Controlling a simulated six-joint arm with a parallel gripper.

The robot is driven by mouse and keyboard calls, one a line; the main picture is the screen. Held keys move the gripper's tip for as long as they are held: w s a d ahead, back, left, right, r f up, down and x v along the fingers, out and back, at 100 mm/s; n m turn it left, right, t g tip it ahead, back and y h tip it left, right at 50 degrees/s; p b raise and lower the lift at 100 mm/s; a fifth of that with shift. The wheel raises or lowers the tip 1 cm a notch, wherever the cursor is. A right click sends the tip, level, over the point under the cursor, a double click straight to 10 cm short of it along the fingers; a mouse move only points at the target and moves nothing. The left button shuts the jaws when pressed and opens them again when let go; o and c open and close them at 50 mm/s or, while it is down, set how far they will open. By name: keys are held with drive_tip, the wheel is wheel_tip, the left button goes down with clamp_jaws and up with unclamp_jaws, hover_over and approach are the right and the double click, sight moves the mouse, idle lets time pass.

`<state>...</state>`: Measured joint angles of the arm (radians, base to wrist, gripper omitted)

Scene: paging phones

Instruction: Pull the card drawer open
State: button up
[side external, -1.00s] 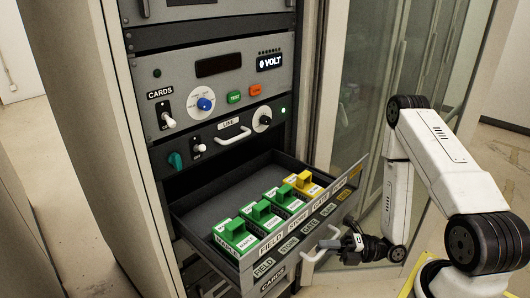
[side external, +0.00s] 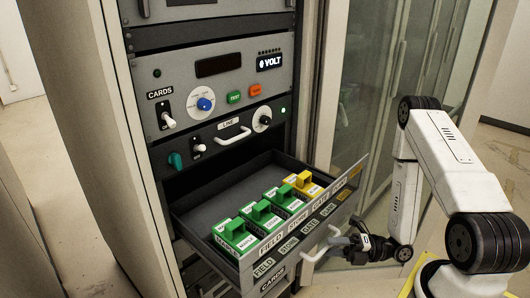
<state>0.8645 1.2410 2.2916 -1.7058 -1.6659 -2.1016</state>
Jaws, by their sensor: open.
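The card drawer (side external: 208,193) stands pulled out from the rack. Several green cards, such as the one at the front left (side external: 236,236), and one yellow card (side external: 303,182) stand along its front. Labels including FIELD, STORE and GATE run along the front panel. The white drawer handle (side external: 325,243) is on the front's right part. My gripper (side external: 343,243) is at the right of the handle, with its open jaws close to it. I cannot tell whether the fingers touch the handle.
Another unit labelled CARDS (side external: 273,279) sits below. Glass doors (side external: 365,110) stand behind on the right.

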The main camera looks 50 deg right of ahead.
wheel_tip(320, 180, up, 7)
drive_tip(key=s+d, duration=0.2)
drive_tip(key=shift+f, duration=0.2)
idle(0.6)
drive_tip(key=shift+s+d, duration=0.1)
drive_tip(key=shift+f, duration=0.2)
wheel_tip(320, 180, down, 6)
drive_tip(key=w+a, duration=0.1)
drive_tip(key=shift+f, duration=0.2)
idle(0.9)
drive_tip(key=shift+s+d, duration=0.1)
idle(0.5)
